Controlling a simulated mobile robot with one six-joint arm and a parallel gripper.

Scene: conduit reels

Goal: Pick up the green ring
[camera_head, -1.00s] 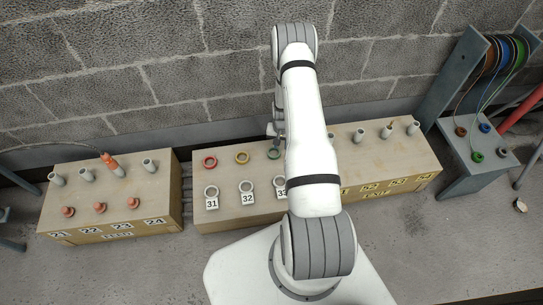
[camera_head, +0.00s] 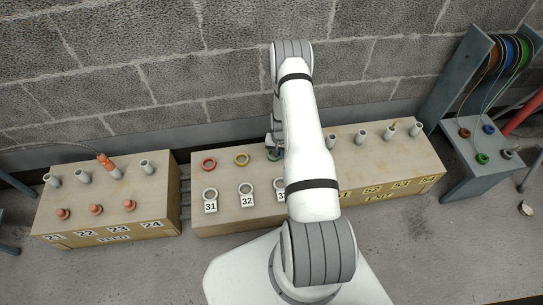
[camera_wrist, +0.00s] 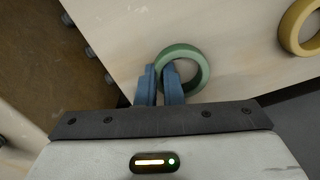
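The green ring (camera_wrist: 195,58) lies on the pale top of the middle box in the wrist view. My gripper (camera_wrist: 158,80) has two blue fingers straddling the ring's near left wall, one inside the hole and one outside. The gap between the fingers is narrow, about the wall's thickness; I cannot tell whether they press on it. In the head view the green ring (camera_head: 274,155) is mostly hidden behind my gripper and arm.
A yellow ring (camera_head: 241,159) and a red ring (camera_head: 209,164) lie to the left in the same row. Pale rings with number tags, such as 32 (camera_head: 247,201), are in front. A box with pegs (camera_head: 110,225) stands at the left, and a reel stand (camera_head: 470,165) at the right.

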